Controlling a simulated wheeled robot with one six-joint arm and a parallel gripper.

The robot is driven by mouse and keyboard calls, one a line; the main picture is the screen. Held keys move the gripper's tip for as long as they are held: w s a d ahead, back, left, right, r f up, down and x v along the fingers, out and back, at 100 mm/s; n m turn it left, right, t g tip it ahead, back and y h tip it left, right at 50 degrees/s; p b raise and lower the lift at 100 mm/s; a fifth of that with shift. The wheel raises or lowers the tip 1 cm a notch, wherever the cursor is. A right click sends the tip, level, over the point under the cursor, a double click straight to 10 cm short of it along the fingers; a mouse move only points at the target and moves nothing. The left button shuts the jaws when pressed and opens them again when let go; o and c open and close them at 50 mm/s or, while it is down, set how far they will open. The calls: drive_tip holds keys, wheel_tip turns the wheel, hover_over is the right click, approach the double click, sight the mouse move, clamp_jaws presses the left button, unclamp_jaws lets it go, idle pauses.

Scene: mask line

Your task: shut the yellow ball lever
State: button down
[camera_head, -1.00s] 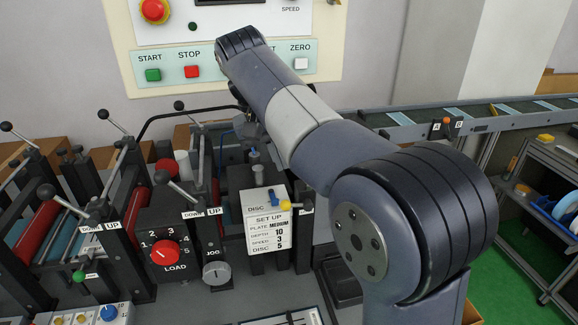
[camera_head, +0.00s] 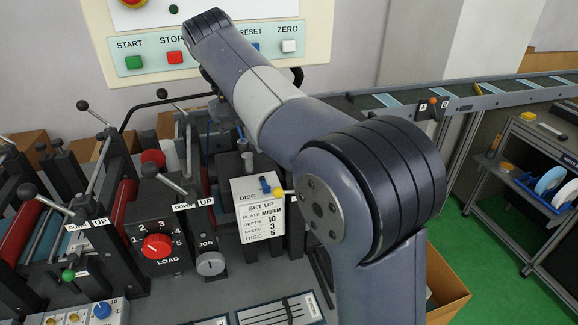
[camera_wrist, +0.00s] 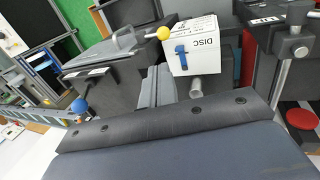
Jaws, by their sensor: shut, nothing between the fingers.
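The yellow ball (camera_head: 278,193) of the lever is at the right edge of the white set-up block (camera_head: 258,205) in the head view. In the wrist view the yellow ball (camera_wrist: 164,33) is at the upper middle, by the top left corner of the white DISC block (camera_wrist: 193,45). Most of its lever rod is hard to make out. My gripper (camera_wrist: 157,82) is shut and empty; its fingers point toward the block, below the yellow ball in the picture and apart from it.
A blue switch (camera_wrist: 181,55) sits on the block's face. Other ball levers stand close by, one with a blue ball (camera_wrist: 79,105). A red LOAD dial (camera_head: 157,246) is left of the block. A conveyor (camera_head: 470,103) and a cart (camera_head: 540,170) stand at the right.

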drive_tip(key=w+d+f+p, duration=0.1)
drive_tip(key=d+f, duration=0.5)
drive_tip(key=f, duration=0.2)
drive_tip(key=shift+w+d, duration=0.1)
